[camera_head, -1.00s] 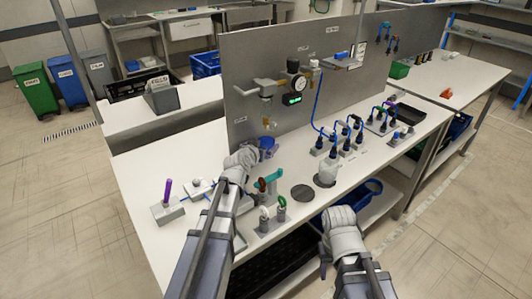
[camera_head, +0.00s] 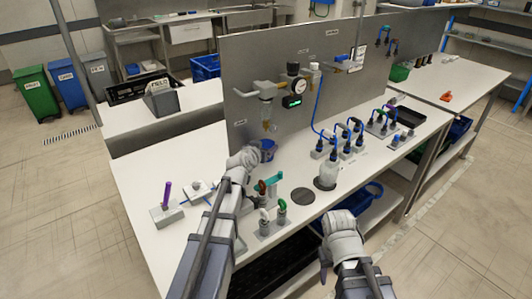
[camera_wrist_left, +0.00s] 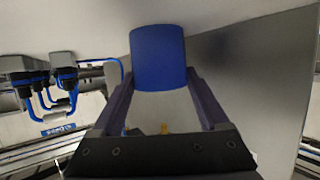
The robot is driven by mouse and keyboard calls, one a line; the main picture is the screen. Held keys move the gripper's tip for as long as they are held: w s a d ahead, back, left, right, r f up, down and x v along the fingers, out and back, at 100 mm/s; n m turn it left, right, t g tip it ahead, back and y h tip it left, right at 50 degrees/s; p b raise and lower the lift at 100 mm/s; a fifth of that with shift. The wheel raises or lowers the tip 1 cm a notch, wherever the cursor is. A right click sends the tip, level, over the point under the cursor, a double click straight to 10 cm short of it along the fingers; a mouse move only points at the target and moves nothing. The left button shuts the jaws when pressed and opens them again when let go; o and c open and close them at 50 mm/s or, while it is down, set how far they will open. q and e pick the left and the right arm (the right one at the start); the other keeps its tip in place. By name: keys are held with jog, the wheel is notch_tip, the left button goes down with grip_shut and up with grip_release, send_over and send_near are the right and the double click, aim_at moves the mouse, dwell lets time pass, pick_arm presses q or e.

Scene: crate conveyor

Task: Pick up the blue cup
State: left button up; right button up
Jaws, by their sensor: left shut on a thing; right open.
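The blue cup (camera_head: 267,147) is near the foot of the grey upright panel, partly hidden by my left gripper (camera_head: 256,153). In the left wrist view the blue cup (camera_wrist_left: 159,57) is between the two fingers of my left gripper (camera_wrist_left: 155,90), which are shut on it. Whether the cup touches the table I cannot tell. My right gripper (camera_head: 329,250) is open and empty, in front of the table's near edge, away from the cup.
The grey panel (camera_head: 245,85) with a gauge and valve (camera_head: 266,92) rises behind the cup. Black connectors with blue cables (camera_head: 345,140), a dark disc (camera_head: 303,196), a white container (camera_head: 326,174) and small fittings (camera_head: 272,220) stand on the white table (camera_head: 150,165).

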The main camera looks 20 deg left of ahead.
pick_arm(q)
jog(key=shift+c, duration=0.8)
jog(key=shift+r, duration=0.1)
jog(key=shift+r+p, duration=0.6)
jog(key=shift+p, duration=0.1)
jog(key=s, duration=0.9)
jog(key=shift+a+f, duration=0.1)
jog(key=shift+a, duration=0.2)
notch_tip(320, 180, up, 14)
jog(key=w+p, duration=0.1)
jog(key=p, duration=1.2)
jog(key=shift+p, duration=0.3)
jog(key=shift+s+f, duration=0.1)
jog(key=shift+f, duration=0.05)
